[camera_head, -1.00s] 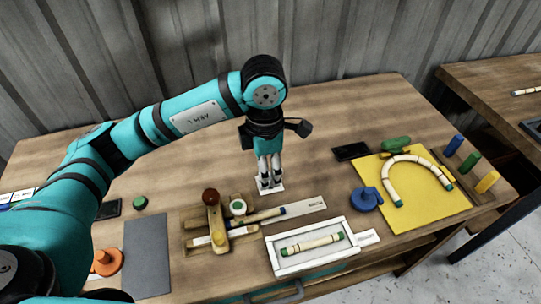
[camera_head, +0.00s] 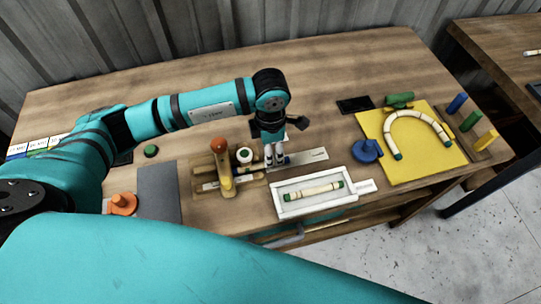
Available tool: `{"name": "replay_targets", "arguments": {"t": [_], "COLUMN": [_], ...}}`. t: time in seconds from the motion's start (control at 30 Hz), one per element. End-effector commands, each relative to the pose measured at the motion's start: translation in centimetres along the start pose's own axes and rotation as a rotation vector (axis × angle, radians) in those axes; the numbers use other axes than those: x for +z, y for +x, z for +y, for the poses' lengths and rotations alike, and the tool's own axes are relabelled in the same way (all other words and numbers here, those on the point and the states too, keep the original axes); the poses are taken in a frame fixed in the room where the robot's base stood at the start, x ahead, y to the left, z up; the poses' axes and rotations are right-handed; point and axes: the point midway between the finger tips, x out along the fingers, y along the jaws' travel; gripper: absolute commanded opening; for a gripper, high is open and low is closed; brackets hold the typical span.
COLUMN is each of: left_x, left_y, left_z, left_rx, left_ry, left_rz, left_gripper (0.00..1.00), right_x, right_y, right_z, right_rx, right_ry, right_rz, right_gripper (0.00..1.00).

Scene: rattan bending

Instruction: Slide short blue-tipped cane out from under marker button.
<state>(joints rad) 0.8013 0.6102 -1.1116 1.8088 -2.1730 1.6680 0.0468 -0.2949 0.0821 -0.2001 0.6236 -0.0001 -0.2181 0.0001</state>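The short blue-tipped cane (camera_head: 259,168) lies at the wooden bending fixture (camera_head: 198,186); its blue tip shows beside my gripper's fingers. The marker button (camera_head: 244,155), white with a green top, stands over the cane's left part, whose end is hidden. My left gripper (camera_head: 275,163) points down at the cane's right part, with its pale fingertips close together at the cane near the blue tip. Whether they grip it is too small to tell. My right gripper is not in view.
A white tray (camera_head: 280,211) with a green-tipped cane sits in front. A grey ruler plate (camera_head: 310,156) lies just right of my gripper. A blue knob (camera_head: 366,151) and yellow mat (camera_head: 408,178) with a bent cane are at right.

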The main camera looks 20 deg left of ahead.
Motion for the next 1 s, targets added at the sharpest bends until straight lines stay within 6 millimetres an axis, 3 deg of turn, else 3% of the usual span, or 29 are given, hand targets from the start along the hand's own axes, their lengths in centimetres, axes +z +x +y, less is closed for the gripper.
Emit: {"name": "replay_targets", "arguments": {"t": [0.3, 0.73, 1.0], "left_x": [0.0, 0.0, 0.0], "left_y": [4.5, 5.4, 5.4], "left_z": [0.0, 0.0, 0.0], "left_rx": [-0.002, -0.001, -0.001], "left_ry": [-0.001, 0.0, 0.0], "left_rz": [0.001, 0.0, -0.001], "left_gripper": [0.47, 0.47, 0.13], "right_x": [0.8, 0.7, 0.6], "right_y": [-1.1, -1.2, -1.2], "right_z": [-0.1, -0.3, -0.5], "right_rx": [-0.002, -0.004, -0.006], "right_ry": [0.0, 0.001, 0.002], "right_rz": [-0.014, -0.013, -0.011], "right_gripper": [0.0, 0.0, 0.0]}}
